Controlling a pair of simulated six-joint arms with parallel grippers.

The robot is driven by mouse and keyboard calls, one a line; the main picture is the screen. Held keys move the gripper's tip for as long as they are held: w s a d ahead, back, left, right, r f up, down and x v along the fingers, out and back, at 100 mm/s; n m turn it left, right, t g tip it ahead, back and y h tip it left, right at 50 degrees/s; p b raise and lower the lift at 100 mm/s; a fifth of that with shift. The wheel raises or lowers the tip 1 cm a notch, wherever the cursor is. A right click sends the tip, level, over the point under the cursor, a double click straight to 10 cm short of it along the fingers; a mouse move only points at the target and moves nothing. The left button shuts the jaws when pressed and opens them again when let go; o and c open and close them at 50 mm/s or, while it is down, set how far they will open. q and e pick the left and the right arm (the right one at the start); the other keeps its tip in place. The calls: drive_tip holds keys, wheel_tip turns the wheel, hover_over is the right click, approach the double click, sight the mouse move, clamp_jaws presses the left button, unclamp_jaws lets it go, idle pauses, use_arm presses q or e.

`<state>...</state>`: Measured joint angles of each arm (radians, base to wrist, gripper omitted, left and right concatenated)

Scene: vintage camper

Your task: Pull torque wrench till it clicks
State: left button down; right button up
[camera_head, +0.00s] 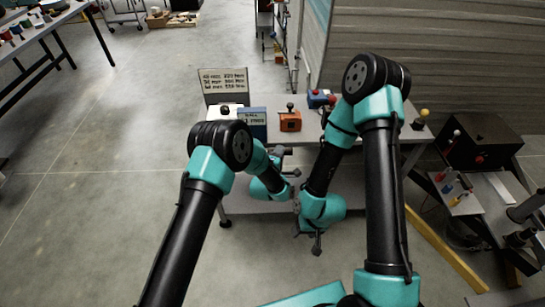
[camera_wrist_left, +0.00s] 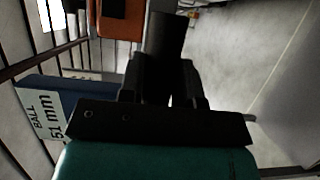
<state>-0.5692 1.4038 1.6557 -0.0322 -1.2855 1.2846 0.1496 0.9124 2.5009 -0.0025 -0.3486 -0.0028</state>
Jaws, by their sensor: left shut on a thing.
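My left gripper (camera_head: 280,151) is at the front edge of the workbench, below the orange block. In the left wrist view, my left gripper (camera_wrist_left: 166,85) is dark and shut on a black bar (camera_wrist_left: 168,36), which appears to be the torque wrench's handle. The rest of the wrench is hidden or too dark to make out. My right gripper (camera_head: 316,243) hangs low in front of the bench, pointing down, and its jaws are too small to read.
On the bench (camera_head: 214,122) stand an orange block (camera_head: 290,121) with a black knob, a blue box (camera_head: 253,124) with a ball label, and a lettered sign (camera_head: 223,82). A dark box (camera_head: 482,142) stands at right.

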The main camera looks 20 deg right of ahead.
use_arm(q)
drive_tip(key=shift+w, duration=0.2)
drive_tip(key=c, duration=0.8)
unclamp_jaws()
drive_tip(key=v, duration=1.7)
drive_tip(key=shift+s, duration=0.25)
